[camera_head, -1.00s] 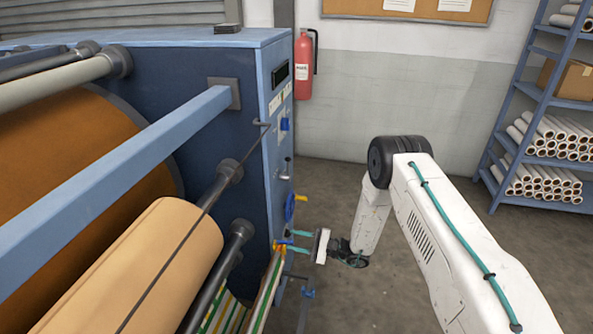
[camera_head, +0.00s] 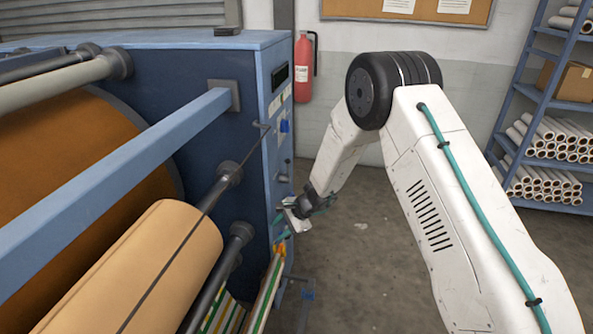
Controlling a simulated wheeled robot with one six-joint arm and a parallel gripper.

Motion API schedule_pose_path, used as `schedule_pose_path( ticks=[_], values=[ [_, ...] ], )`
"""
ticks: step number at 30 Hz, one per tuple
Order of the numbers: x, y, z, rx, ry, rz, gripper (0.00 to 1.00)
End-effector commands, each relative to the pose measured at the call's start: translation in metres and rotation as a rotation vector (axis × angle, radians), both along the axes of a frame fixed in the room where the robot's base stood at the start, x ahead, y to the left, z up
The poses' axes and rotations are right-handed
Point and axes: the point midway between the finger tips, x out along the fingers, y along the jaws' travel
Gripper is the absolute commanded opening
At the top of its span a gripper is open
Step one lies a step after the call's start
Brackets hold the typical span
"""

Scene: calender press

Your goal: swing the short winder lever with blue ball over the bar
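My gripper (camera_head: 278,226) is close to the right end face of the blue press (camera_head: 268,110), low on that face. An orange-yellow part (camera_head: 280,250) shows just below the fingers. A small blue part (camera_head: 284,126) sits higher on the end face; I cannot tell whether it is a ball. I cannot make out the short winder lever with the blue ball; my gripper and wrist cover part of this area.
A tan roll (camera_head: 150,265) and a blue beam (camera_head: 120,180) lie left of the end face. A red fire extinguisher (camera_head: 304,68) hangs behind. A blue rack (camera_head: 500,120) with paper rolls stands at right. The floor between is clear.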

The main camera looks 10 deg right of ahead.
Motion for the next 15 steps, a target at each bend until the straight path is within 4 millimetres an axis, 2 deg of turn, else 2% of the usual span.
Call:
schedule_pose_path(
  ticks=[15],
  values=[
    [0.008, 0.022, 0.003, -0.24, 0.085, 0.004, 0.36]
  ],
)
